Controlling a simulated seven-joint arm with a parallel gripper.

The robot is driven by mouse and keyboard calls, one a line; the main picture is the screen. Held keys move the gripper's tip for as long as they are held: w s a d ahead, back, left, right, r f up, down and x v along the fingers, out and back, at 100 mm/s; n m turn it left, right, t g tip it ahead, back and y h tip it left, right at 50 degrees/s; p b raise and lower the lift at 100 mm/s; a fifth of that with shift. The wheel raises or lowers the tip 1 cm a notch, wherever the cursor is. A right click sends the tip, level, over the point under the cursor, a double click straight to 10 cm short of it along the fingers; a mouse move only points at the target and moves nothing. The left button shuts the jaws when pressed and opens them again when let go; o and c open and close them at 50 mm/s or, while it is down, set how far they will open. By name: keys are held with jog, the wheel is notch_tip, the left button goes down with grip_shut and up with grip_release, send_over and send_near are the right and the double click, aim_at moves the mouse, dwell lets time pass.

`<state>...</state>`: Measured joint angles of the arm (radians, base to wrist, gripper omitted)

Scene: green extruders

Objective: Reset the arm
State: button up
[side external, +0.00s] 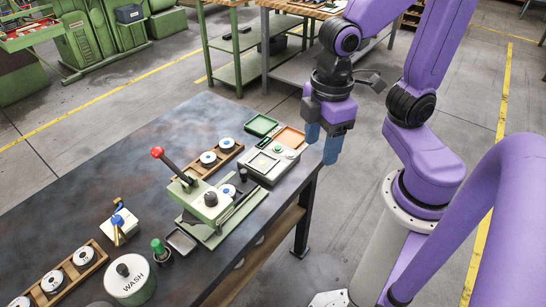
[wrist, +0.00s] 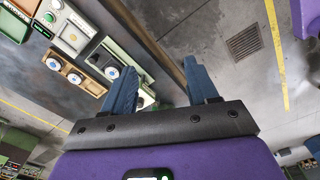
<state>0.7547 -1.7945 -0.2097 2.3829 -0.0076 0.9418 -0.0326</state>
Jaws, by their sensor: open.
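My gripper (side external: 322,135) hangs over the right end of the workbench in the side external view, above table height, with its blue fingers pointing down. In the wrist view the two blue fingers of my gripper (wrist: 162,88) stand apart with nothing between them. The purple arm is folded above its base, to the right of the bench. The gripper touches nothing that I can see.
The dark workbench (side external: 95,170) holds a green press with a red-knobbed lever (side external: 205,195), a scale-like device (side external: 270,163), wooden racks of round pucks (side external: 68,275), and a WASH pot (side external: 131,280). Open floor (side external: 345,215) lies between bench and arm.

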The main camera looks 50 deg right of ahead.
jog(key=s+d, duration=0.1)
jog(key=s, duration=0.1)
jog(key=s+d+f, duration=0.1)
jog(key=s+d, duration=0.1)
jog(key=shift+d, duration=0.15)
